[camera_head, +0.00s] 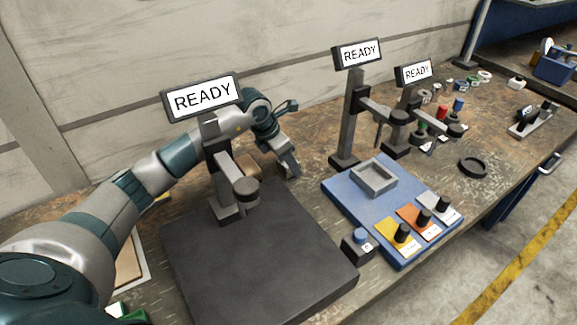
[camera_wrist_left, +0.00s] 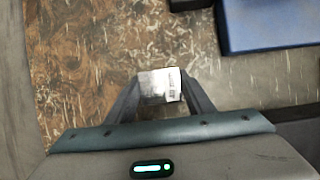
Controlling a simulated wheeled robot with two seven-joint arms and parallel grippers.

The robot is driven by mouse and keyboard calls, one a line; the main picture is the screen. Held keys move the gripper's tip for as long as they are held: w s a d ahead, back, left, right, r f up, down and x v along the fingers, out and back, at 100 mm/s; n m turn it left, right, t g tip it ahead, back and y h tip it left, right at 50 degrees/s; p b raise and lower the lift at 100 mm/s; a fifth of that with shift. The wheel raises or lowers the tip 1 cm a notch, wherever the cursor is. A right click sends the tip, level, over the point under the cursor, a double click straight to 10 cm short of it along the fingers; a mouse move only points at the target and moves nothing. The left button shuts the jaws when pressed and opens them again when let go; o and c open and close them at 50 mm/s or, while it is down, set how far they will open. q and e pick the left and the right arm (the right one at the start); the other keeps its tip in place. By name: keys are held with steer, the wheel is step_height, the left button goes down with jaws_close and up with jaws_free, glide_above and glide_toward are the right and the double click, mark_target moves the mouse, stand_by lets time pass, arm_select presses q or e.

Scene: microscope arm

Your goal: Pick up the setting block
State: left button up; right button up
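A small silver-grey block with a printed white label (camera_wrist_left: 160,86), which looks like the setting block, is between my left gripper's fingertips in the left wrist view. My left gripper (camera_head: 290,170) reaches down behind the nearest READY stand, low over the worn brown bench. In the wrist view the left gripper (camera_wrist_left: 161,84) has a finger against each side of the block, with no gap showing, so it looks shut on it. I cannot tell whether the block is clear of the bench. In the head view the block cannot be made out. My right gripper is not in view.
The nearest READY stand (camera_head: 220,165) rises from a dark plate (camera_head: 255,265) in front of my left arm. A blue board (camera_head: 350,205) with a grey tray (camera_head: 374,178) and coloured blocks lies to the right. Two more READY stands (camera_head: 350,110) (camera_head: 402,120) stand behind it.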

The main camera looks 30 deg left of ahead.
arm_select(q)
steer(key=c, duration=1)
steer(key=shift+w+r, duration=0.1)
jaws_close()
steer(key=shift+r, duration=0.45)
step_height(320, 180, up, 8)
steer(key=shift+f+b, duration=0.1)
steer(key=shift+b, duration=0.9)
steer(key=shift+r, duration=0.65)
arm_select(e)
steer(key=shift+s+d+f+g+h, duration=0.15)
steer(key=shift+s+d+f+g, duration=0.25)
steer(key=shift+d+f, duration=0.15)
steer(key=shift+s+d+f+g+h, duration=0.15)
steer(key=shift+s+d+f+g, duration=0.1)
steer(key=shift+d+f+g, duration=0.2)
